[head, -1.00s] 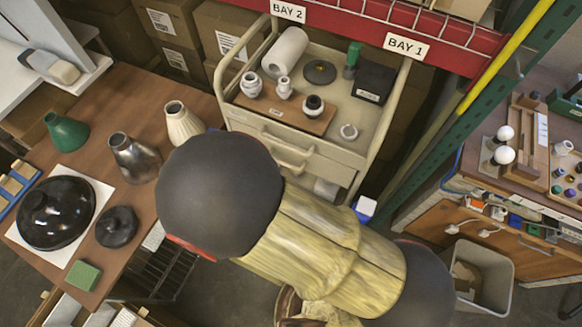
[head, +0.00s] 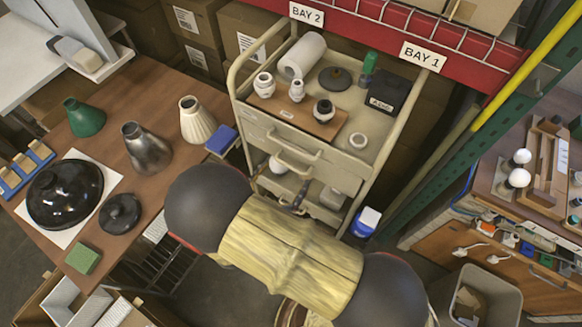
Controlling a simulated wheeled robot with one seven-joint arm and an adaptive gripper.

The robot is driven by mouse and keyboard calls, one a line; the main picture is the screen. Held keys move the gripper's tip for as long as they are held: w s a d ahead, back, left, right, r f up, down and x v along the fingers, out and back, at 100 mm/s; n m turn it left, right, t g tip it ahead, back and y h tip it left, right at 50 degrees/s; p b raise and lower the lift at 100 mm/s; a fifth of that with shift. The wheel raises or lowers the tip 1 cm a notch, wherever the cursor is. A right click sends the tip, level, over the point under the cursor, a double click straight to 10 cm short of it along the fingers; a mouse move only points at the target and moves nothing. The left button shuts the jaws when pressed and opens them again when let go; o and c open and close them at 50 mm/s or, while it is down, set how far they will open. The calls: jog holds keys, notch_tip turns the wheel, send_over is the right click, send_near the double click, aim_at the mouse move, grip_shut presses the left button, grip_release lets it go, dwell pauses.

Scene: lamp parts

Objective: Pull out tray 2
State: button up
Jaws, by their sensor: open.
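The beige cart (head: 389,150) stands under the bay signs. A white round part (head: 278,163) shows at the cart's left, by the lower handle. A small dark piece (head: 297,197) shows in front of the lower part of the cart; I cannot tell what it is. My arm covers the area in front of the cart, and my gripper cannot be made out.
The cart's top holds a paper roll (head: 301,56), a black box (head: 388,92) and a wooden board with white lamp parts. A brown table (head: 155,85) with lampshades is at left. A grey bin (head: 490,297) is at lower right. A blue-and-white container (head: 366,221) stands beside the cart.

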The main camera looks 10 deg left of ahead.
aim_at(291, 167)
jog(key=shift+x, duration=1.5)
jog(key=shift+c, duration=0.6)
jog(key=shift+s, duration=0.1)
jog(key=c, duration=1.3)
